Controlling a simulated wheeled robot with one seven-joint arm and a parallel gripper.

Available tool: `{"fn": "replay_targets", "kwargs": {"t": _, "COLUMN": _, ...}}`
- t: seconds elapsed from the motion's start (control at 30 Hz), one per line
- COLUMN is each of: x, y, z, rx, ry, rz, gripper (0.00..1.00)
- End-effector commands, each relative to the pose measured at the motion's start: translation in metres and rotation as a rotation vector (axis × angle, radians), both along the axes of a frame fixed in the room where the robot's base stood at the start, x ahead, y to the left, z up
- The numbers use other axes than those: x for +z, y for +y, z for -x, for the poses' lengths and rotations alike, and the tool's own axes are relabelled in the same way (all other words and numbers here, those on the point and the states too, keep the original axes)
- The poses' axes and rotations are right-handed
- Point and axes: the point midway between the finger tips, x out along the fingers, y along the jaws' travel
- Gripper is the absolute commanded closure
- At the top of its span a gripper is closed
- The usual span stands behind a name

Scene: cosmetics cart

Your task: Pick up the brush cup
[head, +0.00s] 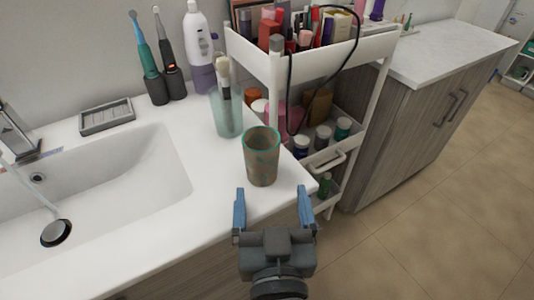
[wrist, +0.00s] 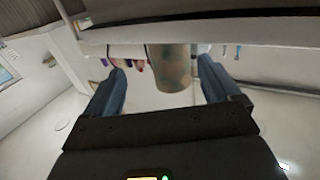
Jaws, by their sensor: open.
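A brown cup with teal patches (head: 262,160) stands upright near the front edge of the white counter. Behind it, to the left, a translucent teal cup (head: 227,118) holds a light-tipped brush (head: 223,72). My gripper (head: 271,192) is open and empty, its blue fingers pointing towards the patched cup from the counter's front edge. In the wrist view the patched cup (wrist: 170,67) appears between the two fingers, upside down, with no contact visible. I cannot tell for sure which of the two cups is the brush cup.
A white cart (head: 348,52) filled with cosmetics stands right of the counter. A sink (head: 150,170) with running water is on the left. A soap dish (head: 106,116), two electric toothbrushes (head: 150,62) and a white-and-purple device (head: 199,45) stand along the wall.

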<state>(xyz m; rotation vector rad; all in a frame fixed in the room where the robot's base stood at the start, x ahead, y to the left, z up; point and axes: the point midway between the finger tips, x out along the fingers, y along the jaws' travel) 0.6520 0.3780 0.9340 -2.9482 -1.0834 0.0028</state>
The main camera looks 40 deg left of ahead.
Motion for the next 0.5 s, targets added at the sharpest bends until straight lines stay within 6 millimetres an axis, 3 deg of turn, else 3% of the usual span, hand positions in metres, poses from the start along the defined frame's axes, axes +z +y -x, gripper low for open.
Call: {"fn": "replay_targets", "kwargs": {"t": 0.5, "x": 0.013, "y": 0.043, "z": -0.04, "rx": 0.003, "ry": -0.002, "rz": -0.003, "gripper": 0.1}}
